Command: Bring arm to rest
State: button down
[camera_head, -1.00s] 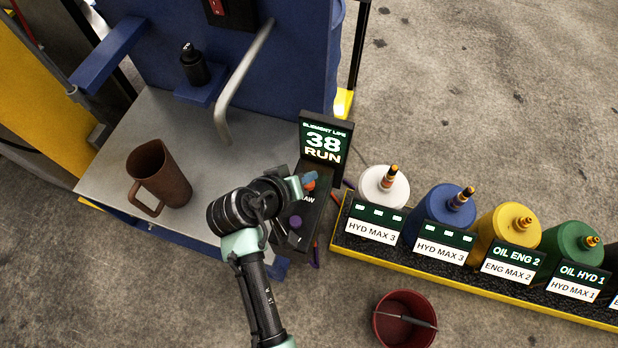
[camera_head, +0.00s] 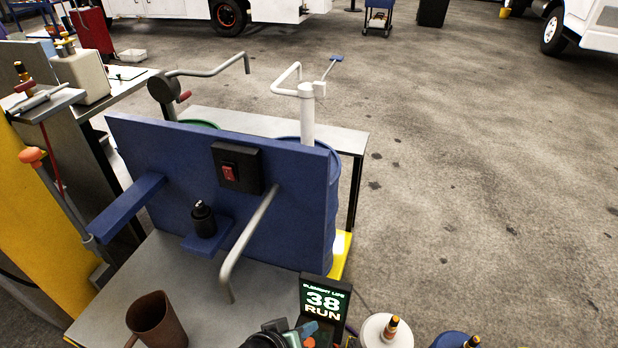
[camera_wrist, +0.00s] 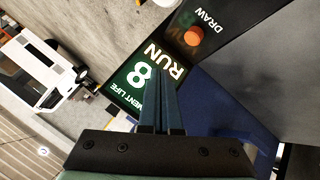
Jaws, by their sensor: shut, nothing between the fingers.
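My gripper shows in the wrist view (camera_wrist: 160,100) with its two dark blue-grey fingers together and nothing between them. Behind the fingers is the black panel with the green "38 RUN" display (camera_head: 323,302), which also shows in the wrist view (camera_wrist: 145,85). Its orange button (camera_wrist: 194,36) lies beside the word "DRAW". In the head view only the top of my arm's end shows at the bottom edge, just left of and below the display. The rest of my arm is below the picture.
A brown jug (camera_head: 157,322) stands on the grey metal table (camera_head: 105,300). A blue back panel (camera_head: 150,150) carries a red switch (camera_head: 229,173), a small black bottle (camera_head: 203,220) and a bent grey pipe (camera_head: 250,240). White and blue containers stand at the bottom right.

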jog(key=w+a+r+m+t+y+p, duration=0.1)
jog(key=w+r+t+p, duration=0.15)
jog(key=r, duration=0.95)
jog(key=w+r+t+y+p, duration=0.1)
jog(key=w+r+t, duration=0.25)
jog(key=r, duration=0.85)
jog(key=w+a+r+m+t+y+p, duration=0.1)
jog(key=w+r+t+p, duration=0.2)
jog(key=r, duration=0.9)
notch_tip(320, 180, up, 19)
jog(key=s+d+t+y+p, duration=0.1)
jog(key=s+t, duration=0.1)
jog(key=t, duration=0.3)
jog(key=s+r+t+p, duration=0.1)
jog(key=s+r+t, duration=0.2)
jog(key=s+r, duration=0.3)
jog(key=s+d+r+t+y+p, duration=0.1)
jog(key=s+r+t+p, duration=0.1)
jog(key=s+r, duration=0.5)
notch_tip(320, 180, up, 6)
jog(key=shift+d+r+t, duration=0.15)
jog(key=shift+d+t, duration=0.1)
jog(key=shift+t, duration=0.25)
dwell(1.0)
